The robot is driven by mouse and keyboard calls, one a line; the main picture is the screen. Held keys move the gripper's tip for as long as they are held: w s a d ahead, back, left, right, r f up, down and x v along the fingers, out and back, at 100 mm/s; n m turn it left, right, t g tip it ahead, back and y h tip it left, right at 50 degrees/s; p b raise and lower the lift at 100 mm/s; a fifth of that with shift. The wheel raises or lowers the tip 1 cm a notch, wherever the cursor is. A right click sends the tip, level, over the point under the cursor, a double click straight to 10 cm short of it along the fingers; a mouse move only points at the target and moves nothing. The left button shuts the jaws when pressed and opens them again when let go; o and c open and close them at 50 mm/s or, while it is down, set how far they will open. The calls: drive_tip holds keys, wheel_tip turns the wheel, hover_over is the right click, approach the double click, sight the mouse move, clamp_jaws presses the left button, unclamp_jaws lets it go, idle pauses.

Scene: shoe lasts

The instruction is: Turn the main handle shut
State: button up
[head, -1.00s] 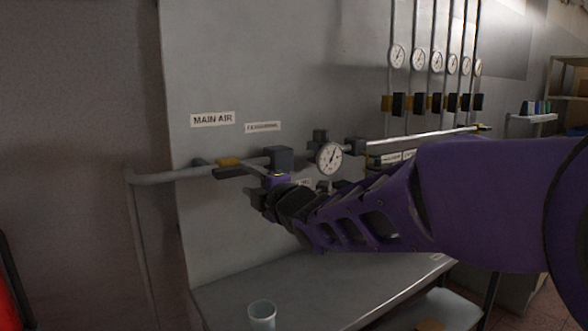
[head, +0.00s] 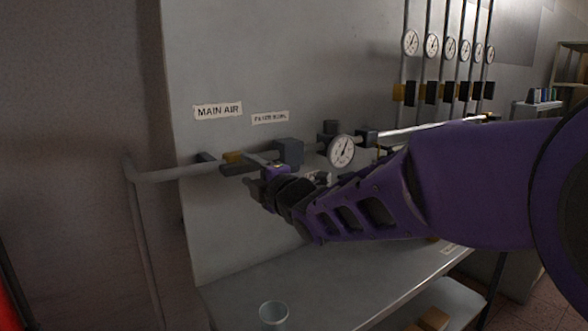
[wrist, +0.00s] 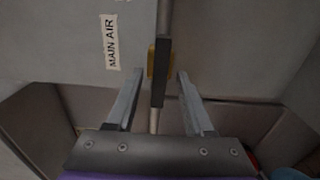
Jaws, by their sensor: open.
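The main valve is a yellow body (head: 233,157) on the grey pipe below the "MAIN AIR" label (head: 217,110). Its dark bar handle (head: 239,169) lies along the pipe. In the wrist view the handle (wrist: 159,75) stands upright in the picture, with the yellow body (wrist: 151,62) behind it. My gripper (wrist: 160,76) is open, with one finger on each side of the handle and a gap at both. In the head view my gripper (head: 257,184) is at the right end of the handle, and its fingertips are partly hidden.
A round gauge (head: 341,151) and a dark block (head: 289,151) sit on the pipe to the right. Several smaller gauges and yellow valves line the upper right. A bench (head: 330,287) with a cup (head: 273,314) stands below.

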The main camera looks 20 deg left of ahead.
clamp_jaws()
idle(0.5)
drive_tip(key=m+b, duration=0.1)
drive_tip(key=m, duration=0.2)
drive_tip(key=shift+m, duration=0.3)
drive_tip(key=m, duration=1)
drive_tip(key=shift+r+p, duration=0.1)
drive_tip(key=shift+p, duration=0.25)
drive_tip(key=shift+m+p, duration=0.65)
drive_tip(key=shift+m, duration=1.45)
